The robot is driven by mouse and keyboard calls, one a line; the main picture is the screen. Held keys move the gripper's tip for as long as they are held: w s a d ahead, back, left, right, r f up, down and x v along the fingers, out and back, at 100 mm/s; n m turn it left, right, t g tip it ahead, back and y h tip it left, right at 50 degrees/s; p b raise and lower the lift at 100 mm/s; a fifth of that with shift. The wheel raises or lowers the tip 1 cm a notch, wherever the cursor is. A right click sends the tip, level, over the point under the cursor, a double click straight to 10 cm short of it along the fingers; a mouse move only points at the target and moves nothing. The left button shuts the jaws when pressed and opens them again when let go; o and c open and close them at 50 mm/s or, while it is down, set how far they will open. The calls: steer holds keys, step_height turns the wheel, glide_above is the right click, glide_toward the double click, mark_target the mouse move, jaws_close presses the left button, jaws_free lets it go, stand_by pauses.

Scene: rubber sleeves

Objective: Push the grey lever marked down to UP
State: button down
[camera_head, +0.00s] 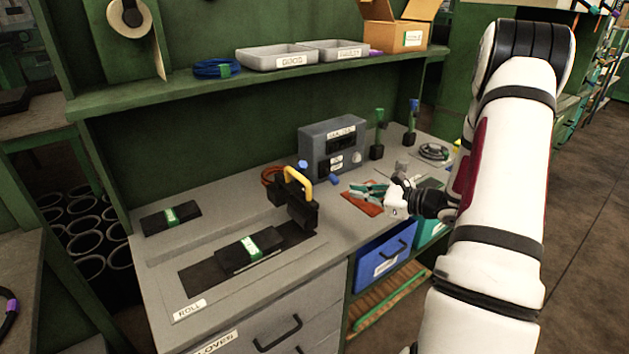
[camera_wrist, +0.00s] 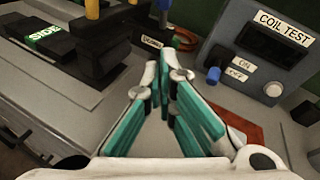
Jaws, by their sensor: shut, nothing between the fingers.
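My gripper (camera_head: 358,188) has teal finger pads and sits over the right part of the workbench, pointing left. In the wrist view my gripper (camera_wrist: 166,60) has its fingertips together with nothing between them. A small grey upright piece (camera_wrist: 163,10) with a blue top stands beyond the fingertips, behind a small white label (camera_wrist: 152,42) too blurred to read surely. It may be the lever; I cannot tell. In the head view a blue knob (camera_head: 302,164) shows behind the yellow-handled black press (camera_head: 298,205). My fingertips appear apart from all of these.
A grey COIL TEST box (camera_wrist: 262,45) with a blue ON/OFF switch (camera_wrist: 213,75) stands to the right of the fingertips. A red mat (camera_head: 362,204) lies under the gripper. Green and blue posts (camera_head: 377,135) stand farther right.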

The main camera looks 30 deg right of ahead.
steer(key=a+r+p+x, duration=0.1)
steer(key=r+x, duration=0.2)
steer(key=x, duration=1)
steer(key=shift+w+f, duration=0.1)
steer(key=shift+w+r+g, duration=0.15)
steer(key=shift+r+g, duration=0.15)
